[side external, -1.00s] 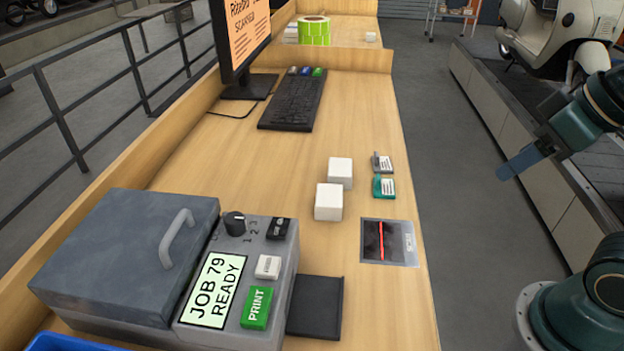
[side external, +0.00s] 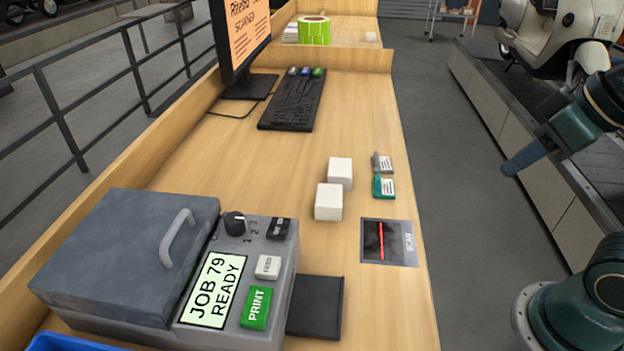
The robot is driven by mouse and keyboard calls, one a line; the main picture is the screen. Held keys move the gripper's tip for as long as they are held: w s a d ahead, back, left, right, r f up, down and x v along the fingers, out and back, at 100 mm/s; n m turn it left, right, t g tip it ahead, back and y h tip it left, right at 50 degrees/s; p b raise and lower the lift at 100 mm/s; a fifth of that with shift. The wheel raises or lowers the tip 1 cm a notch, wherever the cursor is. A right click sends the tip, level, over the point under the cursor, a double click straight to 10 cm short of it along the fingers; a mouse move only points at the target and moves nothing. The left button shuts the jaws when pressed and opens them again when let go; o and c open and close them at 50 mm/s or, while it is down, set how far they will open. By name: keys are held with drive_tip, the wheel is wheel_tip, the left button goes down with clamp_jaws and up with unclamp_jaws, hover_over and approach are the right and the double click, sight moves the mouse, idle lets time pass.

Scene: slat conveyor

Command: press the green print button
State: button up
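The green PRINT button (side external: 257,308) is on the sloped front panel of the grey printer (side external: 228,341), at the lower left. Nothing covers or touches it. The printer's screen (side external: 213,290) reads JOB 79 READY. A white button (side external: 267,267), a black switch (side external: 278,229) and a black knob (side external: 235,223) are on the same panel. My gripper (side external: 524,158) is at the far right, beyond the bench edge and well away from the button. It points down and left, with nothing visible held. Its finger gap cannot be made out.
White boxes (side external: 328,202) and small tags (side external: 384,187) stand mid-bench, beside the scan pad (side external: 389,242). A black plate (side external: 316,307) lies right of the printer. A keyboard (side external: 292,101) and monitor (side external: 240,40) stand farther back.

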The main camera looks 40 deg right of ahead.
clamp_jaws()
idle(1.4)
